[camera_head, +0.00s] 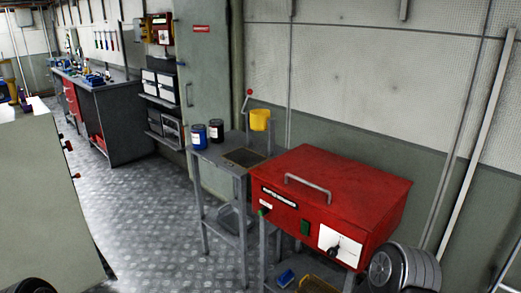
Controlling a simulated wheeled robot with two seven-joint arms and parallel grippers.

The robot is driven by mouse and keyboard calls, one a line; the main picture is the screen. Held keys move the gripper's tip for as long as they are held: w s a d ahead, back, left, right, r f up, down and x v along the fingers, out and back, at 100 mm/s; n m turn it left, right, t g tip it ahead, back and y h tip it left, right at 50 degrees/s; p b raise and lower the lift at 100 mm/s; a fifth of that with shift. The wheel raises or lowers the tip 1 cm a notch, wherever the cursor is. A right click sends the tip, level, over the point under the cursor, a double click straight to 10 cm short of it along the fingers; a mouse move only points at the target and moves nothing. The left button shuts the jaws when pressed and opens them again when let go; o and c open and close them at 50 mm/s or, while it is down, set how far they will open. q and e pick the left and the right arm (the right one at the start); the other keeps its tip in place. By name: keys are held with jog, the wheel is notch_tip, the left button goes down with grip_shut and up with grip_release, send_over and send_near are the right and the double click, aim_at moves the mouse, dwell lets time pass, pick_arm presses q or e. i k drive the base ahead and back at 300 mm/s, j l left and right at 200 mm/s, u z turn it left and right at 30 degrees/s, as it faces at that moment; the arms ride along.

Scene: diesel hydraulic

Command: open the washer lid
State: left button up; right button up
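The washer (330,205) is a red box on a grey metal stand in the right half of the head view. Its flat red lid (345,178) lies down and looks shut. A grey bar handle (308,182) sits on the lid near its front edge. The front face carries a dark label, a green button (305,228) and a white panel with a black knob (334,250). Neither of my grippers shows in the view, and nothing touches the lid or handle.
A dark ribbed round object (400,268) is at the washer's lower right. A wall is behind. Open metal floor (150,225) lies left; a pale cabinet (45,200) stands far left.

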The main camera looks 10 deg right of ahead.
aim_at(358, 194)
jog(key=i+u, duration=0.25)
jog(key=i, duration=0.65)
jog(key=i+l+u, duration=0.1)
jog(key=i+u, duration=0.15)
jog(key=i, duration=0.7)
jog(key=z, duration=2.3)
